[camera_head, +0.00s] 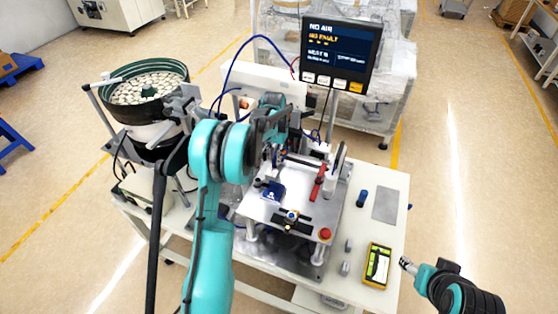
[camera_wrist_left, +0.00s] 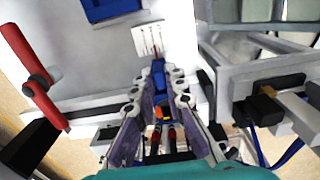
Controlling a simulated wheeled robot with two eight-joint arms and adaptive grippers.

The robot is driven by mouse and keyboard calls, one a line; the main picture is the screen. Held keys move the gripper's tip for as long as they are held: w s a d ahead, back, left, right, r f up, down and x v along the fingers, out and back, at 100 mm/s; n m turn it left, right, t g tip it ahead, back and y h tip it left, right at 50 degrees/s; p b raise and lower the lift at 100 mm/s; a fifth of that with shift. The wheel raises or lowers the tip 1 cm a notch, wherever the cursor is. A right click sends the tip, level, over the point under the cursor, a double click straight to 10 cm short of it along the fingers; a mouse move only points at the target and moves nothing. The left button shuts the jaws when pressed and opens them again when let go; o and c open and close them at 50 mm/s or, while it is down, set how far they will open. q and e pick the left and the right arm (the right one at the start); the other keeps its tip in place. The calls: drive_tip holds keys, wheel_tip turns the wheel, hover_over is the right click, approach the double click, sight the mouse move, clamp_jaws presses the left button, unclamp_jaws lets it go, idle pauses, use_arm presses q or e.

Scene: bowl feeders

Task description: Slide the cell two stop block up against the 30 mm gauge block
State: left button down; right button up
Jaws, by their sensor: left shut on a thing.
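My left gripper (camera_head: 272,126) reaches over the far part of the fixture plate, largely hidden by its own arm in the head view. In the left wrist view its fingers (camera_wrist_left: 159,68) close on a small blue piece (camera_wrist_left: 158,66), mostly covered by the fingers; I cannot tell whether it is the stop block. A white scale strip with dark lines (camera_wrist_left: 148,39) lies just beyond the fingertips. I cannot pick out the 30 mm gauge block; two small grey blocks (camera_head: 345,268) stand on the table front. My right gripper (camera_head: 407,265) is at lower right, away from the fixture.
A blue block (camera_head: 272,192) and a red bar (camera_head: 318,188) sit on the fixture plate (camera_head: 262,214). A red button (camera_head: 325,234) is at its front corner. A yellow meter (camera_head: 377,265) lies on the table. The bowl feeder (camera_head: 147,92) stands left. The screen (camera_head: 340,50) reads NO AIR.

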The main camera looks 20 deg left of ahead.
use_arm(q)
drive_tip(key=shift+a, duration=0.15)
drive_tip(key=c, duration=1.8)
unclamp_jaws()
drive_tip(key=shift+r, duration=0.1)
drive_tip(key=shift+o, duration=1.2)
drive_tip(key=shift+a, duration=0.2)
drive_tip(key=shift+r, duration=0.15)
wheel_tip(320, 180, up, 12)
drive_tip(key=shift+f, duration=0.2)
